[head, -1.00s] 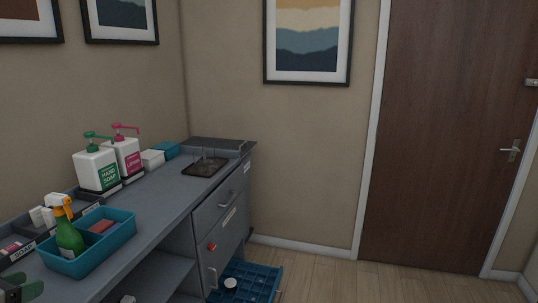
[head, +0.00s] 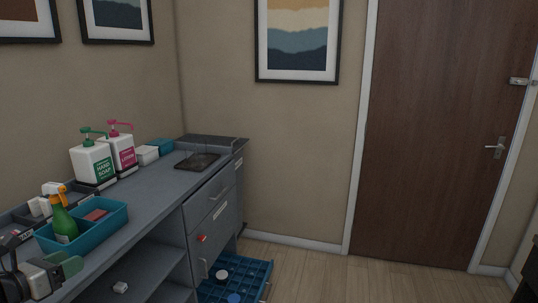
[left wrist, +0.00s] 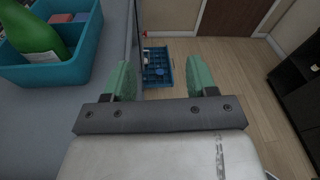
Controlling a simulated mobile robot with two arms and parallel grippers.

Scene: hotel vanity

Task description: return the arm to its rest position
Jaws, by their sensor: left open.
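My left gripper (head: 68,267) is at the lower left of the head view, over the near part of the grey vanity counter (head: 150,203). In the left wrist view its two green fingers (left wrist: 159,76) are spread apart with nothing between them. A teal caddy (head: 112,232) with a green spray bottle (head: 63,222) and a reddish block (head: 95,215) stands just beyond the gripper. The caddy also shows at the upper left of the left wrist view (left wrist: 60,75). My right gripper is in neither view.
A blue compartmented drawer (head: 245,272) is pulled out low at the vanity's end, with small round items inside. Two pump bottles, hand soap (head: 93,163) and a pink one (head: 121,152), stand along the wall. A dark cabinet (left wrist: 296,85) stands at right. The floor between is clear.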

